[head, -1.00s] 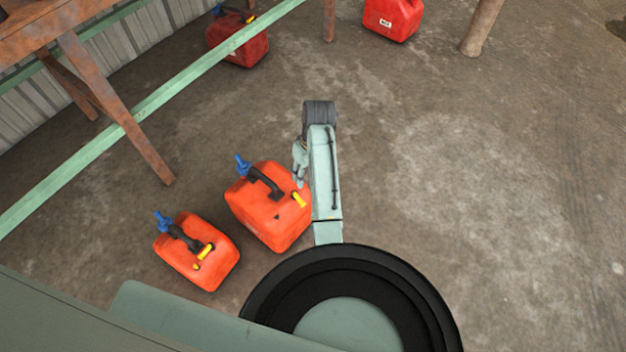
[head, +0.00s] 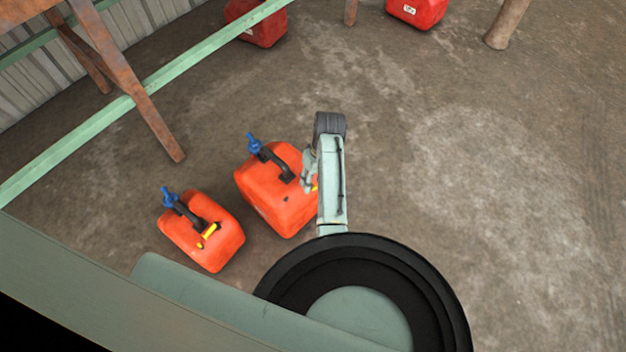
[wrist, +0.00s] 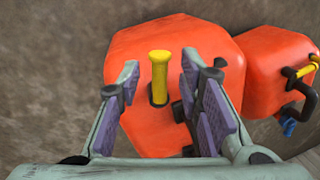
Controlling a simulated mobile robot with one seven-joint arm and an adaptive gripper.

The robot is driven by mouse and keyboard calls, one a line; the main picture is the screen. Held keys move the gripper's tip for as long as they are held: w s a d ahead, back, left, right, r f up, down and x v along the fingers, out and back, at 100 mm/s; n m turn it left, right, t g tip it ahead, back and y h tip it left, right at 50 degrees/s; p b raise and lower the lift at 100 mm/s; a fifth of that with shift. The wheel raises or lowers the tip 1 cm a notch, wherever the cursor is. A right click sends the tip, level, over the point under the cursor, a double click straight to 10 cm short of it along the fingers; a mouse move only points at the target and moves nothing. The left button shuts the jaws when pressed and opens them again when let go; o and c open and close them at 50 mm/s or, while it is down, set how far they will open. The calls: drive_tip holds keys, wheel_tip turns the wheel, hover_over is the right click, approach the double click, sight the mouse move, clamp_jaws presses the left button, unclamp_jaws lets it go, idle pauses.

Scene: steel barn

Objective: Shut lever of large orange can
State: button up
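The large orange can (head: 265,195) stands on the floor in the head view, with a black handle (head: 275,162) and a blue cap (head: 254,143). My gripper (head: 309,178) is over its right end and mostly covers the yellow lever (head: 315,186). In the wrist view, the can (wrist: 190,40) fills the middle and its yellow lever (wrist: 159,75) stands up between the purple finger pads. My gripper (wrist: 160,90) is open, with a gap visible on both sides of the lever. How deep the fingertips reach beside the lever is hard to tell.
A smaller orange can (head: 222,235) stands close to the left, and also shows in the wrist view (wrist: 265,65). Red cans (head: 262,30) (head: 417,12) stand farther back. A green rail (head: 110,115) and a rusty table leg (head: 150,120) are at left. The floor at right is clear.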

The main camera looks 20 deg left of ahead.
drive_tip(key=shift+c, duration=0.5)
clamp_jaws()
